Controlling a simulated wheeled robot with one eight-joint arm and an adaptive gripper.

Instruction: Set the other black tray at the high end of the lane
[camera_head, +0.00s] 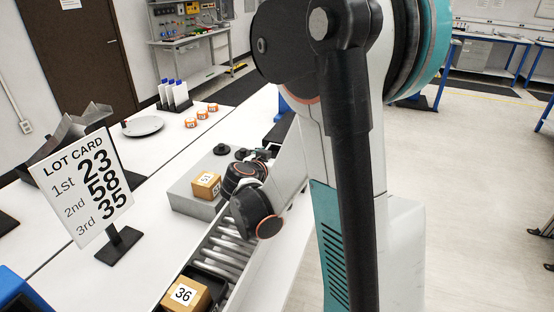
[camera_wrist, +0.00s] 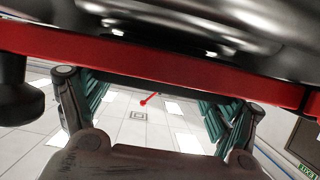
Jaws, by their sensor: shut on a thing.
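My gripper (camera_head: 266,153) is low over the far part of the roller lane (camera_head: 232,246), partly hidden by my arm. It is shut on a dark thing that appears to be a black tray (camera_head: 281,130), of which only a sliver shows beyond the fingers. In the wrist view the teal-padded fingers of my gripper (camera_wrist: 160,100) stand apart, with a dark edge between them. Another black tray (camera_head: 211,272) sits on the near part of the lane with a box marked 36 (camera_head: 184,294) in it. Which end is higher I cannot tell.
A box marked 51 (camera_head: 206,185) sits on a grey block (camera_head: 192,201) left of my gripper, close to it. A black round knob (camera_head: 222,150) is behind that box. A plate (camera_head: 144,126) and orange rolls (camera_head: 202,115) lie farther back.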

